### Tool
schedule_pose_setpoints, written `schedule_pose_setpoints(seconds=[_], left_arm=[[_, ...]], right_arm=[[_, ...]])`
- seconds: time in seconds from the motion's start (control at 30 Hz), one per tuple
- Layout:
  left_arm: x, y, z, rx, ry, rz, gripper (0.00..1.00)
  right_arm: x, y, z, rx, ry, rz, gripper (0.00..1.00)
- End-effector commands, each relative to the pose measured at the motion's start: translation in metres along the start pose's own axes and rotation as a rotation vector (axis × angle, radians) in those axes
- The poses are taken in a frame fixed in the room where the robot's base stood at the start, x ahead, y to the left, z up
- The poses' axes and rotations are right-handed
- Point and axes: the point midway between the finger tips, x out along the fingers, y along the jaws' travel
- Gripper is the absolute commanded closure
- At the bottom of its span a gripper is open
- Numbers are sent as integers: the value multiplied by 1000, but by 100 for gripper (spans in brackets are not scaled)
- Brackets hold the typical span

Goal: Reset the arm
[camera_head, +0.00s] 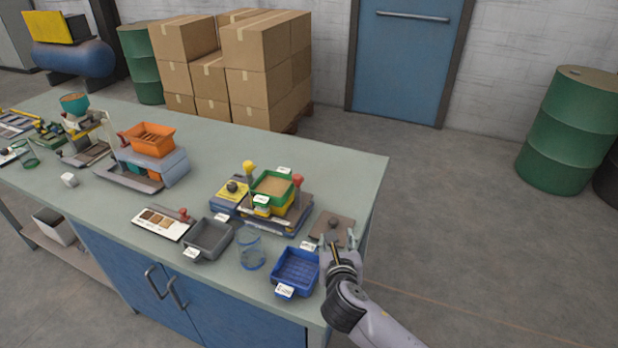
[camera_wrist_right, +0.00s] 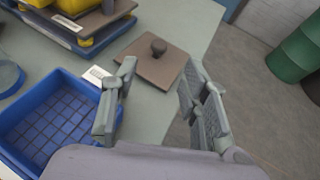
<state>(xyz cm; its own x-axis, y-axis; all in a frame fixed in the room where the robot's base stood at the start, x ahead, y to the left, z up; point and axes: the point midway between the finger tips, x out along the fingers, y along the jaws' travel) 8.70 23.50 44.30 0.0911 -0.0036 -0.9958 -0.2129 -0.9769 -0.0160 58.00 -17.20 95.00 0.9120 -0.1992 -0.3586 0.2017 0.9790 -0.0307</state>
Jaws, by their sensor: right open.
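My right gripper (camera_head: 338,242) is over the right end of the workbench, beside the blue tray and just in front of a flat brown plate with a dark knob (camera_head: 333,226). In the right wrist view the gripper (camera_wrist_right: 158,108) is open, with nothing between its fingers. The brown plate (camera_wrist_right: 140,62) lies on the bench beyond the fingertips, its knob upright and apart from them. My left gripper is in neither view.
The bench (camera_head: 345,165) carries a blue tray (camera_head: 278,273), a grey tray (camera_head: 193,250), a clear cup (camera_head: 252,259) and a device with a green tray (camera_head: 272,205). An orange bin (camera_head: 152,147) stands farther left. Open floor (camera_head: 450,220) lies right of the bench.

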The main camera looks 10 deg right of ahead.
Motion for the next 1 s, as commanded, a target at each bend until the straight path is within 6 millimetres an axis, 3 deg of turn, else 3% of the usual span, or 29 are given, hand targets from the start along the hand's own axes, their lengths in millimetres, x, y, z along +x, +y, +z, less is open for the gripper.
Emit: schedule_pose_setpoints(seconds=[0.17,0.27,0.47,0.7,1.0], left_arm=[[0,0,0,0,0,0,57],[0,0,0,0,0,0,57],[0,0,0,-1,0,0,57],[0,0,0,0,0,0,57],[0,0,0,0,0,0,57]], right_arm=[[-6,-3,-10,97,34,-5,58],[-20,-10,-30,321,108,-28,58],[-71,-34,-89,1020,316,-190,58],[-146,-63,-146,1809,461,-562,58],[-210,-83,-176,2326,441,-960,58]])
